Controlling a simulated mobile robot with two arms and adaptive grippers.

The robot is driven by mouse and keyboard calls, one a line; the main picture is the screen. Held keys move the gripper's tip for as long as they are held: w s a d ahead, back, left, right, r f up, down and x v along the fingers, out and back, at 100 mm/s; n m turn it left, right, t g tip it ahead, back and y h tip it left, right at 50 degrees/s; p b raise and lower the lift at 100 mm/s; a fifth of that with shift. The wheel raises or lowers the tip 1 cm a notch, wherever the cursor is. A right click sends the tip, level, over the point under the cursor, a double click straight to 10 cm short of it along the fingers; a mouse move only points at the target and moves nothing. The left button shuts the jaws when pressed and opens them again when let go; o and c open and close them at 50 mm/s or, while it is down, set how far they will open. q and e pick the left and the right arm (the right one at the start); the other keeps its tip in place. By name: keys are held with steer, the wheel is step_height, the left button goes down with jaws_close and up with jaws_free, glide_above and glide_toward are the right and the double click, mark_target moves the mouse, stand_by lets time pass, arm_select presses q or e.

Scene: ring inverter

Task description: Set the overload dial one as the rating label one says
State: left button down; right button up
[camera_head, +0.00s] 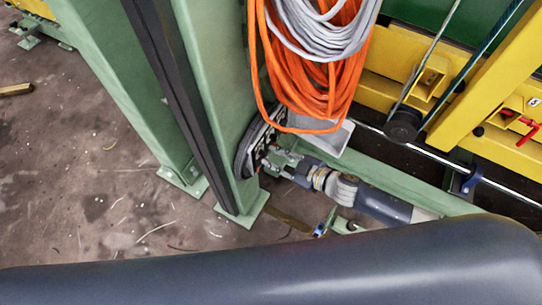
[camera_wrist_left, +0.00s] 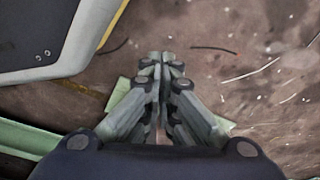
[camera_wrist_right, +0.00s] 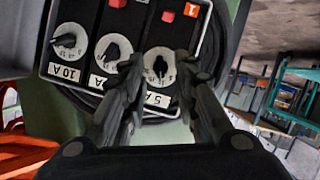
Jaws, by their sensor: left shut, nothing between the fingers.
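The scale values are too small to read. My right gripper (camera_wrist_right: 157,62) is open, with its fingers on either side of this dial; contact is unclear. In the head view, my right gripper (camera_head: 270,164) is at the panel on the green post. My left gripper (camera_wrist_left: 160,58) is shut and empty above the floor.
The middle dial (camera_wrist_right: 114,52) and the left dial (camera_wrist_right: 69,41), labelled 10 A (camera_wrist_right: 65,73), stand close beside my right fingers. Orange cable coils (camera_head: 310,85) hang just above my right gripper. A green post (camera_head: 215,70) and yellow frame (camera_head: 480,90) flank it.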

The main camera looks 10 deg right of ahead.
arm_select(q)
steer(key=shift+w+r, duration=0.45)
steer(key=shift+r, duration=0.1)
arm_select(e)
steer(key=shift+x, duration=1.15)
jaws_close()
steer(key=shift+n+b, duration=0.3)
steer(key=n+t+b, duration=0.1)
steer(key=n+b, duration=0.1)
steer(key=n+t+h+b, duration=0.1)
steer(key=n+t+b, duration=0.1)
steer(key=n+b, duration=0.1)
steer(key=shift+s+a+f, duration=0.15)
steer(key=shift+s+f, duration=0.05)
steer(key=shift+f, duration=0.05)
arm_select(q)
steer(key=w+r, duration=0.2)
steer(key=r, duration=0.8)
steer(key=w+r+t, duration=0.1)
steer(key=r, duration=0.9)
steer(key=shift+w+d+r+b, duration=0.2)
steer(key=shift+w+r+b, duration=0.05)
steer(key=shift+w+b, duration=0.15)
arm_select(e)
steer(key=shift+r, duration=0.1)
